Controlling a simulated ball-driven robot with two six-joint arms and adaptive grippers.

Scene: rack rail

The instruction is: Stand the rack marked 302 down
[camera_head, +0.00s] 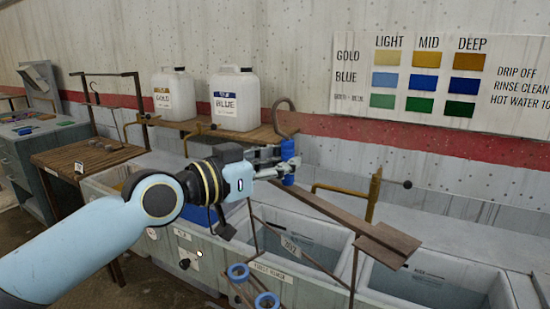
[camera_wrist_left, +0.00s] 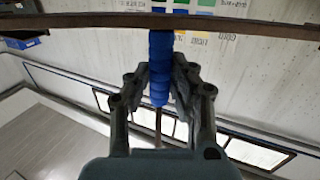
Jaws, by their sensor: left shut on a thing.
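The rack (camera_head: 340,213) has a brown bar, thin dark rods and a small tag (camera_head: 290,245) whose number looks like 302, though it is small. It is tilted in the head view, its bar sloping down to the right over the basins. In the left wrist view the blue grip (camera_wrist_left: 160,65) stands between the fingers (camera_wrist_left: 160,92), with the bar (camera_wrist_left: 80,20) across the top. Blue rings (camera_head: 238,272) show low at the front. Whether the rack touches anything below is unclear. My right gripper is out of view.
Open grey basins (camera_head: 425,288) run below and to the right. White jugs marked gold (camera_head: 173,95) and blue (camera_head: 235,100) stand on a wooden shelf behind. A brass pipe (camera_head: 374,190) rises behind the bar. A wooden table (camera_head: 65,160) stands at left.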

